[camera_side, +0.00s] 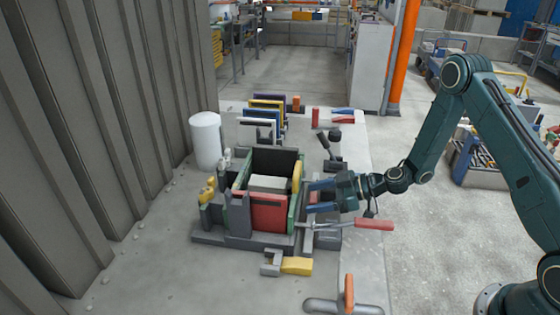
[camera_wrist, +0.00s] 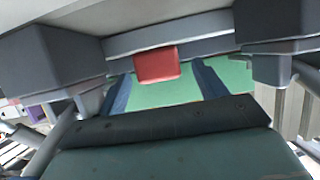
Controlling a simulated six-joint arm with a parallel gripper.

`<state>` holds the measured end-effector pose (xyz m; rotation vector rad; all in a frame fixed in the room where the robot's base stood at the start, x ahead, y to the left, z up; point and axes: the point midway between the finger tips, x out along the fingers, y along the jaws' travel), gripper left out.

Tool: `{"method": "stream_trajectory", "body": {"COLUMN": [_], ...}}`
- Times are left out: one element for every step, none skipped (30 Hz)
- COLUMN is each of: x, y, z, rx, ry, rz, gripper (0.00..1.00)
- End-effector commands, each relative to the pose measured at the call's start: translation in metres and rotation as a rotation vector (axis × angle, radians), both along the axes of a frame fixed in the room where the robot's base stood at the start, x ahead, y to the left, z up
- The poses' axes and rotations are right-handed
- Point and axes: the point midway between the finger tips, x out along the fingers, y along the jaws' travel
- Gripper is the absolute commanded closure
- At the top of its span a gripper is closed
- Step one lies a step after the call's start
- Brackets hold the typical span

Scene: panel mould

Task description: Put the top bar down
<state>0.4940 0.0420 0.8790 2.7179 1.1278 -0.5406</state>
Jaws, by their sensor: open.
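The mould in the side view holds a red front panel (camera_side: 268,212), green side panels (camera_side: 292,207) and a pale grey block (camera_side: 270,183) inside. My gripper (camera_side: 310,197) is open at the right side of the mould, its two blue fingers pointing left and apart. In the wrist view a grey crossbar (camera_wrist: 215,45) with a red block (camera_wrist: 157,63) at its middle spans between two dark grey blocks, with a green surface (camera_wrist: 165,95) between my fingers. I cannot tell for sure whether this crossbar is the top bar. Nothing is visibly gripped.
A red-handled lever (camera_side: 373,224) juts right, just below my gripper. A yellow-handled piece (camera_side: 296,265) and an orange-handled float (camera_side: 349,292) lie in front. Several coloured panels (camera_side: 268,112) stand behind, with a white cylinder (camera_side: 206,140) at left. A corrugated wall bounds the left.

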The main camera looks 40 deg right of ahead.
Motion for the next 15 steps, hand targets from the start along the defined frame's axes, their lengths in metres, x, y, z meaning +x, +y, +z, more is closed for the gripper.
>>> {"method": "stream_trajectory", "body": {"x": [0.0034, 0.0048, 0.0064, 0.0073, 0.0080, 0.0086, 0.0088, 0.0089, 0.0089, 0.0088, 0.0088, 0.0087, 0.0087, 0.0087, 0.0087], "y": [0.0035, 0.0050, 0.0068, 0.0077, 0.0082, 0.0085, 0.0085, 0.0086, 0.0085, 0.0084, 0.0084, 0.0083, 0.0083, 0.0083, 0.0083], "z": [-0.0023, -0.0031, -0.0040, -0.0045, -0.0048, -0.0051, -0.0052, -0.0051, -0.0052, -0.0051, -0.0051, -0.0051, -0.0051, -0.0051, -0.0051], "rx": [0.000, 0.000, 0.000, 0.000, -0.001, -0.001, 0.000, 0.000, 0.000, 0.000, 0.000, 0.000, 0.000, 0.000, 0.000], "ry": [0.000, 0.000, 0.000, 0.000, -0.001, -0.001, 0.000, 0.000, 0.000, 0.000, 0.000, 0.000, 0.000, 0.000, 0.000], "rz": [0.001, 0.000, 0.000, 0.000, 0.000, -0.001, -0.001, -0.001, -0.001, -0.001, -0.001, -0.001, -0.001, -0.001, -0.001], "gripper": [0.29, 0.29, 0.29, 0.29, 0.29, 0.29, 0.29, 0.29, 0.29, 0.29, 0.29, 0.29, 0.29, 0.29, 0.29]}}
